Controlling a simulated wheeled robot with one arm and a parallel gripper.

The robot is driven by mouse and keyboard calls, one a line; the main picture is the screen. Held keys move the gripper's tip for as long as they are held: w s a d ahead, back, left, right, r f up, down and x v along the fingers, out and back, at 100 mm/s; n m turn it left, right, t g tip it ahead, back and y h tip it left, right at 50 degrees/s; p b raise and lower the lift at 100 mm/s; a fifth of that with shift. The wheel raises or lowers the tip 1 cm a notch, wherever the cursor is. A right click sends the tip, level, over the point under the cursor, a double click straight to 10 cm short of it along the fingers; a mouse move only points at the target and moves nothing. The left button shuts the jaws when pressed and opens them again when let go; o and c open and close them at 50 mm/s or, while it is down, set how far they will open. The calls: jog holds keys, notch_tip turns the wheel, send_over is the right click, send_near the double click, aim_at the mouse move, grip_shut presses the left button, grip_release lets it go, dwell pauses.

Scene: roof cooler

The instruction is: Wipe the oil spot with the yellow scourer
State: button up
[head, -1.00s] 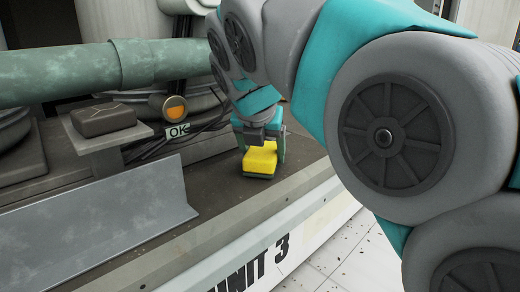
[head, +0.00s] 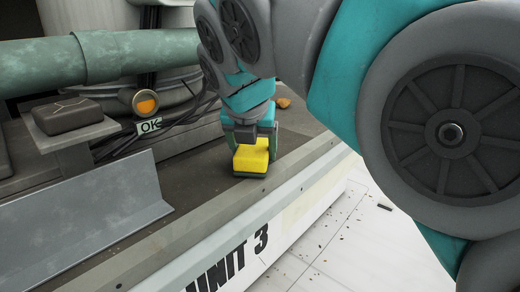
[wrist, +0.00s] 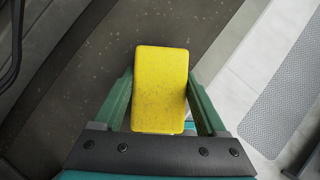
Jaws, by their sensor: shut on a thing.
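The yellow scourer (head: 251,160) is a yellow block with a dark green underside. My gripper (head: 250,145) is shut on it, with one finger along each side, over the brown deck of the unit. In the wrist view the scourer (wrist: 161,88) shows from above between the two green fingers of my gripper (wrist: 160,100). It looks low over or on the deck; I cannot tell whether it touches. I cannot make out an oil spot in either view; my arm and the scourer hide part of the deck.
A metal angle rail (head: 90,210) and a pedestal with a dark block (head: 68,116) stand to the left. A green pipe (head: 110,55), cables and an orange lamp (head: 145,102) lie behind. A small orange-brown object (head: 283,102) lies beyond my gripper. The deck's front edge (head: 240,205) is close.

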jog(key=shift+r, duration=2.85)
jog(key=shift+r, duration=1.5)
